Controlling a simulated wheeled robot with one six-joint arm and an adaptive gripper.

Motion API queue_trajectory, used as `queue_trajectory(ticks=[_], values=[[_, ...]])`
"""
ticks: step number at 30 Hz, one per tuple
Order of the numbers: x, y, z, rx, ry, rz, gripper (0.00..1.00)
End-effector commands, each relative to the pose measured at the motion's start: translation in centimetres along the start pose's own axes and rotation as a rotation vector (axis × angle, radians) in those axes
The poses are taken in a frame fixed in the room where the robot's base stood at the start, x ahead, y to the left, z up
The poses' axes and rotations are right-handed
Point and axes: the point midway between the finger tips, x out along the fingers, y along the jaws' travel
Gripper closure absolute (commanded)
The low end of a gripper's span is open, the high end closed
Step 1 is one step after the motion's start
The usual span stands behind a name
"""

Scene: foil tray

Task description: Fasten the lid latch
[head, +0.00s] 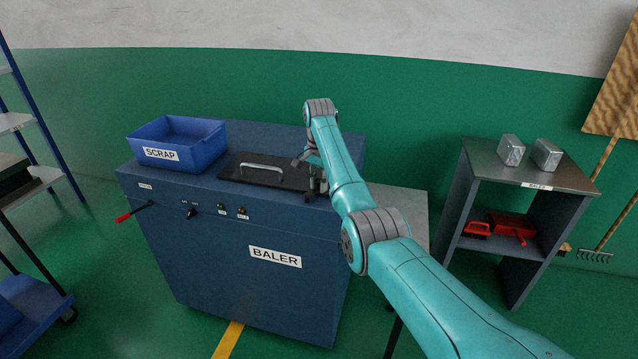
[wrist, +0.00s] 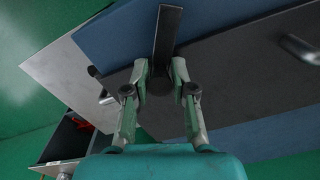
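The baler (head: 215,245) is a dark blue cabinet with a flat black lid (head: 238,172) on top, which lies down and has a metal bar handle (head: 262,168). The lid and part of its handle also show in the wrist view (wrist: 245,75). A dark latch bar (wrist: 166,35) with a rounded end stands at the lid's edge. My gripper (wrist: 160,68) is at this bar, with one finger on each side of it. I cannot tell whether the fingers press on it. In the head view my arm partly hides the gripper and latch.
A blue bin (head: 190,137) marked SCRAP stands on the baler's top left. A red-tipped lever (head: 125,216) sticks out at the front left. To the right, a grey shelf unit (head: 483,183) holds two metal blocks (head: 528,152) and red items.

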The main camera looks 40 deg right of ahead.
Motion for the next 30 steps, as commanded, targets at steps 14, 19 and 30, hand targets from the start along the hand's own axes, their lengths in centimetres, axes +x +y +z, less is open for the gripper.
queue_trajectory(ticks=[14, 19, 30], values=[[0.1, -0.2, 0.0, -0.061, -0.002, 0.003, 1.0], [0.0, -0.7, -0.1, -0.163, -0.002, 0.003, 1.0], [0.1, -2.0, 0.1, -0.425, -0.004, 0.004, 1.0]])
